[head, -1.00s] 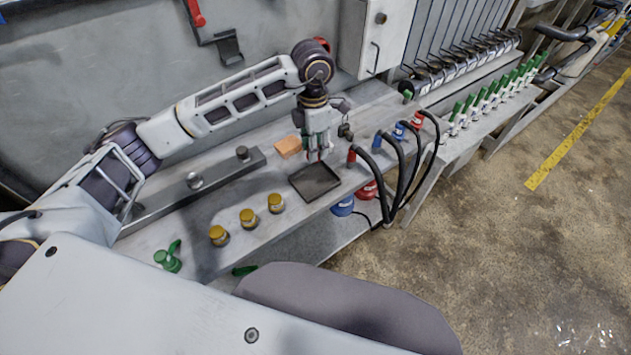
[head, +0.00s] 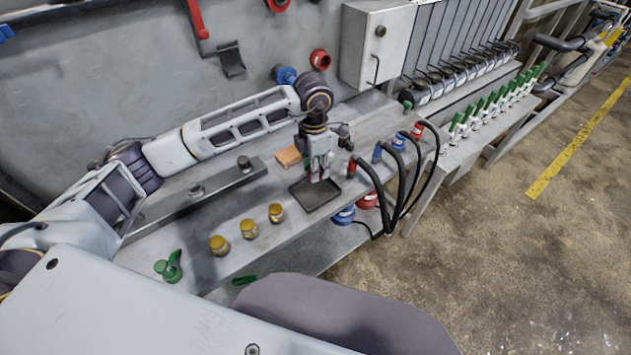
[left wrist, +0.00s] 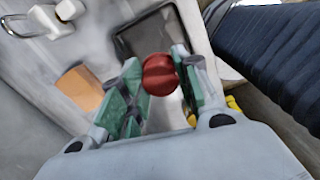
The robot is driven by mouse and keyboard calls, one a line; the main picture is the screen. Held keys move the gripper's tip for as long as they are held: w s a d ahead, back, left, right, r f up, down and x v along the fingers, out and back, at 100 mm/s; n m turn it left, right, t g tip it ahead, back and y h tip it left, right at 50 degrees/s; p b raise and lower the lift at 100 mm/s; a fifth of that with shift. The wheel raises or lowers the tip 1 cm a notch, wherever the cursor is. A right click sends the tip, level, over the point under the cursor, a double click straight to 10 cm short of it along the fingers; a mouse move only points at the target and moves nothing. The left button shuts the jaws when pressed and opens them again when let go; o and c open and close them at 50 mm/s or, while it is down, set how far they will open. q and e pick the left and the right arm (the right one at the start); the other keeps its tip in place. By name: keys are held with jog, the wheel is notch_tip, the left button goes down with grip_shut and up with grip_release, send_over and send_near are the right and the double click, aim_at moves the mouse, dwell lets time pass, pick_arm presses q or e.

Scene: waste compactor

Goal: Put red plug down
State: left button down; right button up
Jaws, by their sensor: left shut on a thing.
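My left gripper (head: 318,172) points down over the back part of a shallow dark tray (head: 322,202) on the grey bench. In the left wrist view, the gripper (left wrist: 155,80) is shut on the red plug (left wrist: 160,75), whose round red end shows between the green-lined fingers. The dark tray also shows there, behind the plug (left wrist: 140,35). In the head view the plug is mostly hidden by the fingers. I cannot tell whether it touches the tray. My right gripper is not in view.
An orange-brown block (head: 288,157) lies just left of the tray. Several yellow-capped pieces (head: 248,229) stand along the front of the bench. Red and blue plugs with black cables (head: 385,165) are right of the tray. A green valve (head: 169,267) lies at the near left.

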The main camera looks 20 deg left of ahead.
pick_arm(q)
jog(key=shift+f, duration=1.2)
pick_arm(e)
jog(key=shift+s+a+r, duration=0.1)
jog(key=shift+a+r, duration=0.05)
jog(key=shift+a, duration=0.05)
pick_arm(q)
jog(key=shift+f+p, duration=0.3)
jog(key=shift+f, duration=1.55)
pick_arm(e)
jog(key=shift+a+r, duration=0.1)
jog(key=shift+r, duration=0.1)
pick_arm(q)
jog(key=shift+f, duration=0.15)
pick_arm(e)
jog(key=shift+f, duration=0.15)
pick_arm(q)
jog(key=c, duration=1)
grip_release()
jog(key=shift+c, duration=0.2)
jog(key=shift+r, duration=0.2)
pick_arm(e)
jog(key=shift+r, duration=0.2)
